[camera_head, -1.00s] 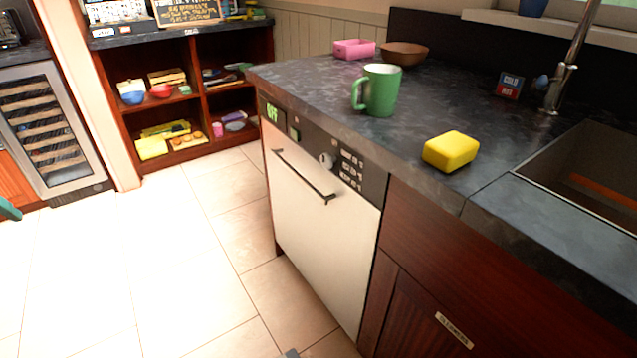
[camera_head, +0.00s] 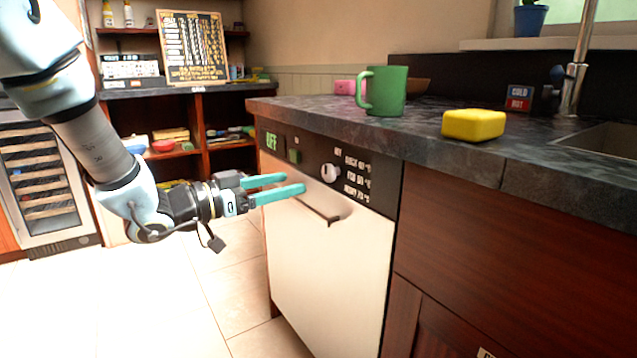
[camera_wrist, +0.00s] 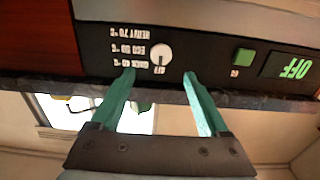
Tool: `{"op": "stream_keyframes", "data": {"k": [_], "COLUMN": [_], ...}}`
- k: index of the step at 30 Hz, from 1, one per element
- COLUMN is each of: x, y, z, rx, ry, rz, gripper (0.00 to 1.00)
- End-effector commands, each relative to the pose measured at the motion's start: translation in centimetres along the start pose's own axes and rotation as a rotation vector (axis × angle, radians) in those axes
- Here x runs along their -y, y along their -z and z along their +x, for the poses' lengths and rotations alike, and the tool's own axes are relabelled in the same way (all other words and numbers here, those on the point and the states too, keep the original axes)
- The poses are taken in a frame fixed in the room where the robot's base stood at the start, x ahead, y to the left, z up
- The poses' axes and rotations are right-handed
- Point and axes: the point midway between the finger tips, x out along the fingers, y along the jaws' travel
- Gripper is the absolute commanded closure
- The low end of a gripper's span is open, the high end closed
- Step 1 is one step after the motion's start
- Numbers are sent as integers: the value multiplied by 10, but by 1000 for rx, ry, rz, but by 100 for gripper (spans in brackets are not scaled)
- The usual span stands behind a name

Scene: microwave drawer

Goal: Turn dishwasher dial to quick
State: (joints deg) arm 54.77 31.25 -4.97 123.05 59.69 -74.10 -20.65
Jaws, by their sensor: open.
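The white dishwasher (camera_head: 322,260) has a black control panel with a round white dial (camera_head: 330,172). Labels for off, quick, eco and heavy are beside the dial, and the lit display (camera_head: 271,141) reads OFF. In the wrist view, which is upside down, the dial (camera_wrist: 161,54) lies ahead between the fingertips, and its mark seems to face the off label. My gripper (camera_head: 292,186) is open and empty, with its teal fingers reaching toward the panel from the left. The fingertips (camera_wrist: 160,77) look apart from the dial.
A green square button (camera_head: 294,156) is next to the display. The dishwasher's handle bar (camera_head: 318,212) is just below the fingers. On the dark counter (camera_head: 440,150) above stand a green mug (camera_head: 386,92) and a yellow sponge (camera_head: 473,125). Open floor lies to the left.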

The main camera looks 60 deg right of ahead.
Motion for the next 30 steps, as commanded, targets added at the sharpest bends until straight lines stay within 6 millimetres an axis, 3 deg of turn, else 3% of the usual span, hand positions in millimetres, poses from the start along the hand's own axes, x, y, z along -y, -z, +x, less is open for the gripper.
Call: {"op": "stream_keyframes", "data": {"k": [6,12,18,26,30], "x": [0,0,1,1,1], "y": [-1,-1,0,0,0], "z": [43,72,85,86,86], "rx": [0,1,1,1,2], "ry": [-1,2,4,5,5], "rz": [2,0,1,0,0], "gripper": [21,21,21,21,36]}}
